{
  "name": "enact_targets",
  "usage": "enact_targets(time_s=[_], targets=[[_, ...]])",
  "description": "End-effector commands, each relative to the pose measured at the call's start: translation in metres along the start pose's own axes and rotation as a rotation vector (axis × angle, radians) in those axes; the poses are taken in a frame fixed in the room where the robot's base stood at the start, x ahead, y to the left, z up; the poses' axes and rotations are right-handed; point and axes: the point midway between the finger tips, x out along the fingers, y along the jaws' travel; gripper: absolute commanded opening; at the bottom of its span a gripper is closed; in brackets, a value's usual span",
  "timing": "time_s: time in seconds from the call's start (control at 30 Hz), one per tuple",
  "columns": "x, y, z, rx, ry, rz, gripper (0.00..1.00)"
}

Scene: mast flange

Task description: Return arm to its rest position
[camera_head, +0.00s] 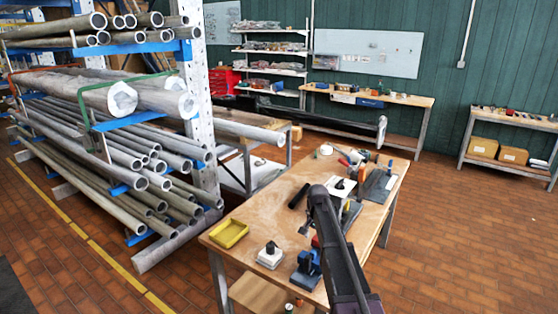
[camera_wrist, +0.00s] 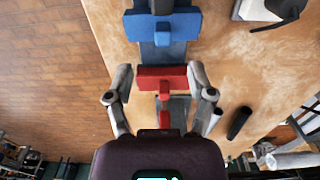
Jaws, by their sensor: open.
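My arm (camera_head: 342,250) reaches over the wooden workbench (camera_head: 262,212) in the head view, its dark link rising from the bottom edge. In the wrist view my gripper (camera_wrist: 160,68) is open, with its two grey fingers spread apart and nothing held. A red block (camera_wrist: 162,78) shows between the fingers, in line with a blue vise-like tool (camera_wrist: 162,25). I cannot tell how far the fingers are from the red block. The blue tool also shows in the head view (camera_head: 307,268), left of my arm. My gripper is largely hidden or unclear in the head view.
A yellow tray (camera_head: 229,233), a white block with a dark top (camera_head: 270,257) and a black cylinder (camera_head: 299,196) are on the bench. Several tools crowd its far end. A pipe rack (camera_head: 197,85) stands left; open brick floor (camera_head: 460,240) lies right.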

Motion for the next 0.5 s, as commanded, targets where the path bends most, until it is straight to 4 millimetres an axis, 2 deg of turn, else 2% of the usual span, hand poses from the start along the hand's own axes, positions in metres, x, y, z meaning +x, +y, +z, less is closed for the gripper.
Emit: enact_targets(time_s=[0.17, 0.27, 0.5], targets=[[0.003, 0.023, 0.035, -0.072, 0.0, 0.0, 0.7], [0.005, 0.042, 0.064, -0.14, 0.0, 0.0, 0.7], [0.01, 0.097, 0.146, -0.351, 0.0, 0.001, 0.7]])
